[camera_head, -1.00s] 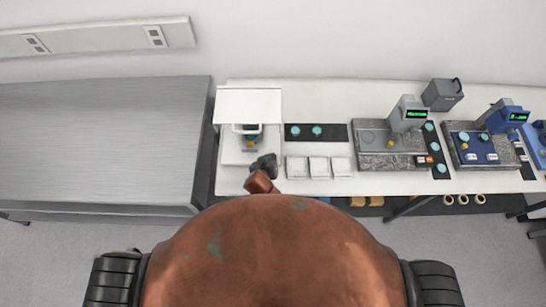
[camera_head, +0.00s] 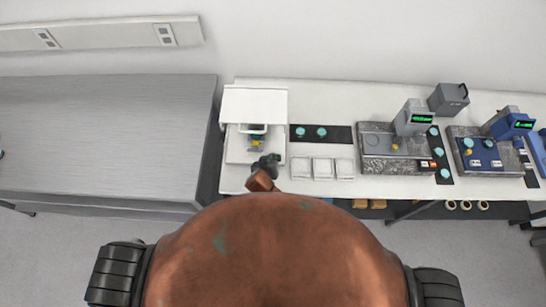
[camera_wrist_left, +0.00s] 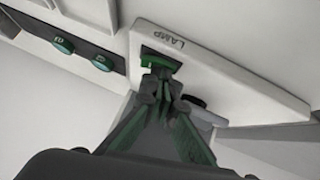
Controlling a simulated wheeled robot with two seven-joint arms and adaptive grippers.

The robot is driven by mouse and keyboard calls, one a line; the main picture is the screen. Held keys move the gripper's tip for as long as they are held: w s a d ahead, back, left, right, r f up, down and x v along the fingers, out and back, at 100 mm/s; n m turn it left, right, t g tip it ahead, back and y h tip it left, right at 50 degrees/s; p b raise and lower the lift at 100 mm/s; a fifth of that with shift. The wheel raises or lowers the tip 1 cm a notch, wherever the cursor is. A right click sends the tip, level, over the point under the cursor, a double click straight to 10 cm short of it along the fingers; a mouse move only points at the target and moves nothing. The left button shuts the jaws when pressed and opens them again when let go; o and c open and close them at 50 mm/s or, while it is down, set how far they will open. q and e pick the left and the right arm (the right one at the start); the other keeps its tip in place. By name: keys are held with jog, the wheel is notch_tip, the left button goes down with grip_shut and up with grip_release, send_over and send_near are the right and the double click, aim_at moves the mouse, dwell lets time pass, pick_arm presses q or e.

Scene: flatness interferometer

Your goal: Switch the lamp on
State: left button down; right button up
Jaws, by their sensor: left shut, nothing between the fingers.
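The white interferometer unit (camera_head: 254,105) stands at the left end of the white bench. In the left wrist view its white base (camera_wrist_left: 215,75) carries the word LAMP. A green-tinted switch (camera_wrist_left: 159,60) sits beside that label. My left gripper (camera_head: 270,160) is at the front right corner of the unit in the head view. In the left wrist view the closed fingertips (camera_wrist_left: 167,88) are right at the switch and cover part of it. I cannot tell whether they touch or press it. The fingers hold nothing. My right gripper is not in view.
Right of the unit, a dark mat (camera_head: 340,134) holds two teal discs. Several white trays (camera_head: 323,169) lie in front of it. Gauges on granite plates (camera_head: 373,160) stand further right. A bare grey metal table (camera_head: 100,135) is on the left.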

pick_arm(q)
jog(key=shift+r+p, duration=0.4)
jog(key=shift+p, duration=0.1)
jog(key=r+p, duration=0.2)
jog(key=a+r+p, duration=0.1)
jog(key=r+p, duration=0.1)
jog(key=b+v, duration=0.1)
jog(key=v, duration=0.8)
jog(key=shift+s+a+f+b, duration=0.15)
jog(key=shift+s+a+b, duration=0.1)
jog(key=shift+s+b, duration=0.2)
